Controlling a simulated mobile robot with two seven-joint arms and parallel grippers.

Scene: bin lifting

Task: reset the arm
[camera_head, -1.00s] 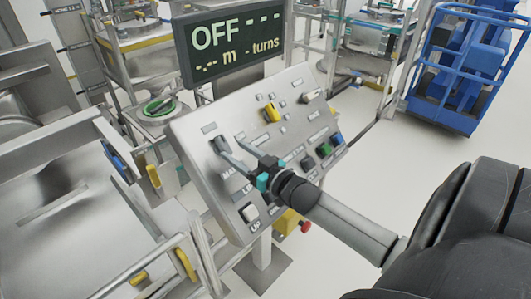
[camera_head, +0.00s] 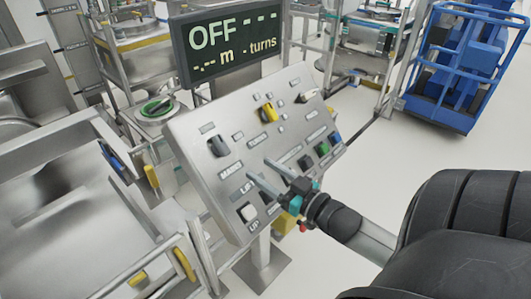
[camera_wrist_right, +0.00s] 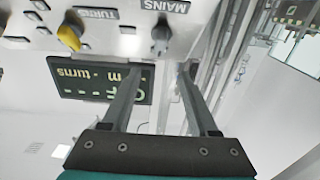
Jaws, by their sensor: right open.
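My right gripper (camera_head: 259,172) is open and empty, apart from the lower part of the sloped grey control panel (camera_head: 190,140) in the head view. Its two fingers also show in the right wrist view (camera_wrist_right: 158,72), with nothing between them. The dark MAINS knob (camera_head: 218,146) is up and left of the gripper; it also shows in the right wrist view (camera_wrist_right: 161,38). A yellow knob (camera_head: 268,112) sits higher on the panel. The display (camera_head: 230,45) above reads OFF. My left gripper is not in view.
Metal bin frames (camera_head: 60,200) stand close on the left. A blue cage (camera_head: 450,65) stands at the back right. Pale floor is clear between.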

